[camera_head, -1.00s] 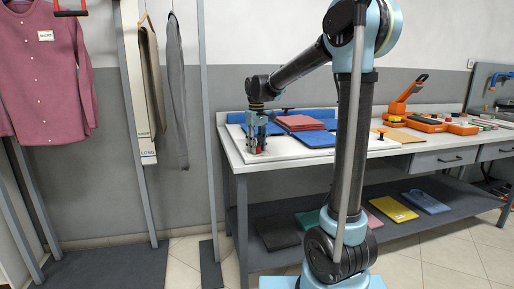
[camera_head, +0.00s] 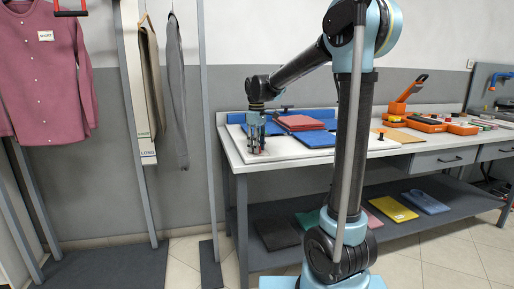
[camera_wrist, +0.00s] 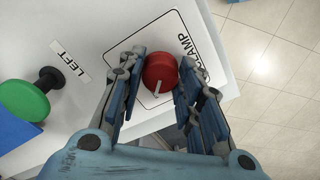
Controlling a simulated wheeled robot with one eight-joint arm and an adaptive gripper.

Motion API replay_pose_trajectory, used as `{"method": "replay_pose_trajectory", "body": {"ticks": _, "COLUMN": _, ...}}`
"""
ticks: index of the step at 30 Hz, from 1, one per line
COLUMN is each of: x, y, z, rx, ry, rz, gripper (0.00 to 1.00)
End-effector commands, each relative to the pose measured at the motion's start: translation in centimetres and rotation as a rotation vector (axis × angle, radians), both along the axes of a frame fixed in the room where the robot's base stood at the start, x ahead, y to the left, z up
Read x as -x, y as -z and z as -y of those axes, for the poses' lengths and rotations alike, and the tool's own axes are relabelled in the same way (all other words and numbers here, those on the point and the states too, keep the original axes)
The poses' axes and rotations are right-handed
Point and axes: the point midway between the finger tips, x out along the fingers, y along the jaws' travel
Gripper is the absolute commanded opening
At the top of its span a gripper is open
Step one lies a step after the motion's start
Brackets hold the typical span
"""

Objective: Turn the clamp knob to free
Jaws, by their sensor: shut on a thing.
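The clamp knob (camera_wrist: 161,68) is a round red knob with a white pointer mark, beside a printed "CLAMP" label (camera_wrist: 189,47) on a white board (camera_wrist: 118,22). The pointer is toward my gripper's side in the wrist view. My gripper (camera_wrist: 156,82) is shut on the knob, with one blue finger on each side. In the head view my gripper (camera_head: 256,148) points down at the left end of the white board. The knob is mostly hidden by the fingers there.
A green knob (camera_wrist: 24,98) with a black part stands near a "LEFT" label (camera_wrist: 70,62). Red folded cloth (camera_head: 299,122) and blue pieces (camera_head: 312,139) lie right of my gripper. The board's edge and floor are close beyond the clamp knob.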

Motion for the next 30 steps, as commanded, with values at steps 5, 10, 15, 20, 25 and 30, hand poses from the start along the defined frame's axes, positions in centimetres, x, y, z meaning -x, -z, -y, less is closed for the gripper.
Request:
{"method": "replay_pose_trajectory", "body": {"ticks": 5, "x": -0.3, "y": 0.0, "z": 0.1, "rx": 0.002, "ry": 0.003, "rz": 0.006, "gripper": 0.09}}
{"method": "replay_pose_trajectory", "body": {"ticks": 10, "x": -0.2, "y": 0.0, "z": 0.1, "rx": 0.001, "ry": 0.003, "rz": 0.004, "gripper": 0.53}}
{"method": "replay_pose_trajectory", "body": {"ticks": 15, "x": -0.1, "y": 0.0, "z": 0.0, "rx": 0.001, "ry": 0.002, "rz": 0.003, "gripper": 0.53}}
{"method": "replay_pose_trajectory", "body": {"ticks": 20, "x": -0.1, "y": -0.3, "z": 0.0, "rx": 0.001, "ry": 0.002, "rz": 0.002, "gripper": 0.53}}
{"method": "replay_pose_trajectory", "body": {"ticks": 25, "x": -0.1, "y": -1.9, "z": 0.0, "rx": 0.001, "ry": 0.002, "rz": 0.002, "gripper": 0.53}}
{"method": "replay_pose_trajectory", "body": {"ticks": 30, "x": -0.1, "y": -5.0, "z": 0.0, "rx": 0.001, "ry": 0.002, "rz": 0.002, "gripper": 0.53}}
